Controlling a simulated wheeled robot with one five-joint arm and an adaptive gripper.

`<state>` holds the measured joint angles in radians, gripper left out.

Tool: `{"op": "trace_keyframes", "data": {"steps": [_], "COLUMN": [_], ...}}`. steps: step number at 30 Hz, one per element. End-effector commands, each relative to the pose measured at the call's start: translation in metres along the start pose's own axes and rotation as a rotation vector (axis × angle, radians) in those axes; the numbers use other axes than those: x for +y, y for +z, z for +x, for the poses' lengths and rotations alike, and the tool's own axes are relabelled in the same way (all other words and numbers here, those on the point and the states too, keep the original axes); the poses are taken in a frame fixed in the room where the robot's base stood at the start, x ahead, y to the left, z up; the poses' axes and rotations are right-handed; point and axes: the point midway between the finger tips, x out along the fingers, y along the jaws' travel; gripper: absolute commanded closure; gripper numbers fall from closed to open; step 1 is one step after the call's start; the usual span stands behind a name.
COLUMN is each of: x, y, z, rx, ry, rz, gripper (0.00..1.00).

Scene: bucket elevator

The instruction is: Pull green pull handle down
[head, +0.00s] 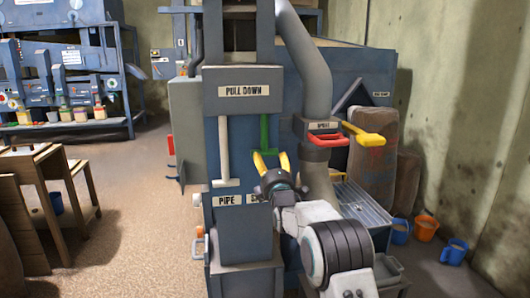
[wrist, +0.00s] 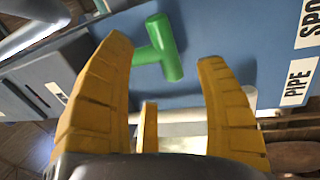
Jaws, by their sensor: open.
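The green pull handle (head: 264,133) hangs on the blue front panel under the "PULL DOWN" label, right of a white pull handle. In the wrist view it is a green T-shaped handle (wrist: 168,48) whose crossbar shows between and beyond my yellow fingertips. My gripper (head: 270,154) is open, with its fingers pointing up at the lower end of the green handle. The fingers hide the handle's lower part in the head view. In the wrist view my gripper (wrist: 163,56) shows nothing held; I cannot tell whether a fingertip touches the handle.
The white pull handle (head: 223,150) hangs close on the left. A red handle (head: 328,140) and a yellow handle (head: 364,136) stick out on the right near a grey pipe (head: 308,60). Buckets (head: 426,229) stand on the floor at right. Open floor lies at left.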

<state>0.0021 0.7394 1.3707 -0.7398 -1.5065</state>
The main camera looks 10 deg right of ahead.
Motion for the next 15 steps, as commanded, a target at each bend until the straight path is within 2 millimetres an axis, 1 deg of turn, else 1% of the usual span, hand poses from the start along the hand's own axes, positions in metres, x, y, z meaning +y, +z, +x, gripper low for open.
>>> {"op": "trace_keyframes", "data": {"steps": [3, 8, 15], "x": [0.0, 0.0, 0.0], "y": [0.0, 0.0, 0.0], "z": [0.001, 0.007, 0.028], "rx": [0.0, 0.0, 0.0], "ry": [-0.001, -0.002, -0.003], "rz": [-0.05, -0.067, -0.065], "gripper": [0.35, 0.35, 0.35]}}
